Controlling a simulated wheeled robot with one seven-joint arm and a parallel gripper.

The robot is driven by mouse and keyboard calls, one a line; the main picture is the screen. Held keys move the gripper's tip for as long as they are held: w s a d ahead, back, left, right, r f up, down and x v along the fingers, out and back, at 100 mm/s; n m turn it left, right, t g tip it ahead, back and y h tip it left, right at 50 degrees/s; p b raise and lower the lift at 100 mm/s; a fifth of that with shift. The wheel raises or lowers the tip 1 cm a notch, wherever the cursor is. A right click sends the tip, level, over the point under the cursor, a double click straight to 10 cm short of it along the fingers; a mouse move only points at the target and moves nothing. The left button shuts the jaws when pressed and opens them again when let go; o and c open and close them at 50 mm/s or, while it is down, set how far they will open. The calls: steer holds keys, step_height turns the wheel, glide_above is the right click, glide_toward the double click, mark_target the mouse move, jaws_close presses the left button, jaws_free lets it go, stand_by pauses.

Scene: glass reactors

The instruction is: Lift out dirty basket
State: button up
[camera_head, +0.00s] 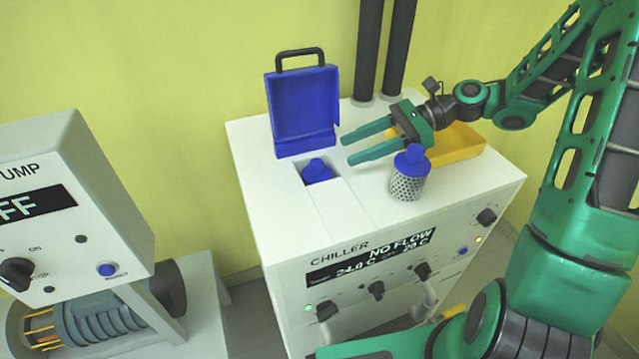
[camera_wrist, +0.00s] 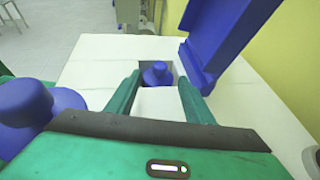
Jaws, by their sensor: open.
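The dirty basket is most likely the one sunk in the chiller's open well; only its blue knob (camera_head: 316,170) shows, and its body is hidden. The knob also shows in the wrist view (camera_wrist: 157,74), ahead of and between my fingers. A blue lid (camera_head: 302,105) with a black handle stands raised behind the well. A second basket, a mesh cylinder (camera_head: 407,184) with a blue knob, stands upright on the chiller top, in front of my gripper. My gripper (camera_head: 346,148) is open and empty, to the right of the well, its fingers pointing left toward it.
The white chiller (camera_head: 262,200) reads "NO FLOW" on its front. A yellow tray (camera_head: 455,147) lies behind the mesh basket, partly hidden by my gripper. Two dark pipes (camera_head: 368,50) rise at the back. A pump unit (camera_head: 80,220) stands at left.

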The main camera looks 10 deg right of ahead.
mark_target(323, 161)
steer(key=shift+x, duration=3.85)
steer(key=shift+w, duration=0.1)
jaws_close()
